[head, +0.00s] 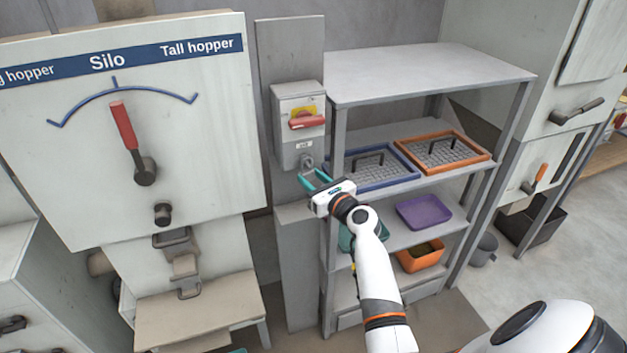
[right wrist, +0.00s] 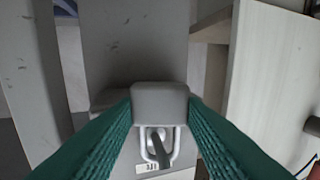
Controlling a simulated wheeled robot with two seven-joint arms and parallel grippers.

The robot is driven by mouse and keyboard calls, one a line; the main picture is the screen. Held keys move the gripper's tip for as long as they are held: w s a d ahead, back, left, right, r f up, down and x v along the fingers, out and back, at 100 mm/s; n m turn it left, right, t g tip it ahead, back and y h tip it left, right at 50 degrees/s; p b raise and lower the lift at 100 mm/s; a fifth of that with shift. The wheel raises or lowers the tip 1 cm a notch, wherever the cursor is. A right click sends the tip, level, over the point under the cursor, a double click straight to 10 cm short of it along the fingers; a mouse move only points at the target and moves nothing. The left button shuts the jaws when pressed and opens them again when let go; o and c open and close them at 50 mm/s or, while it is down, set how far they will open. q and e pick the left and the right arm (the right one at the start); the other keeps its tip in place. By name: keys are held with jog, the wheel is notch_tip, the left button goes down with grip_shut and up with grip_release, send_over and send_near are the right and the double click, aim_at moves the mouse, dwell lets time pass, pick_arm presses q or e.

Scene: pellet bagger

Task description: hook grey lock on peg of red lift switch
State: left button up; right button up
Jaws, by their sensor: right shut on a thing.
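The red lift switch (head: 306,122) is a grey box with a red handle on a yellow plate, fixed to a grey panel. My right gripper (head: 315,181) is just below the box, its teal fingers shut on the grey lock (right wrist: 160,103). The lock shows small in the head view (head: 307,162), at the box's lower edge. In the right wrist view its shackle (right wrist: 149,150) points to the box, and the dark peg (right wrist: 160,148) shows within the loop. I cannot tell how deep the peg sits in it. My left gripper is not in view.
A grey shelf rack (head: 430,70) stands close right of the switch, with a blue tray (head: 375,184) and an orange tray (head: 480,163). The Silo panel (head: 60,170), with a red-handled lever (head: 124,126), stands to the left.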

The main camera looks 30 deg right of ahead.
dwell(0.4)
jog(key=o, duration=1.1)
jog(key=shift+o, duration=0.2)
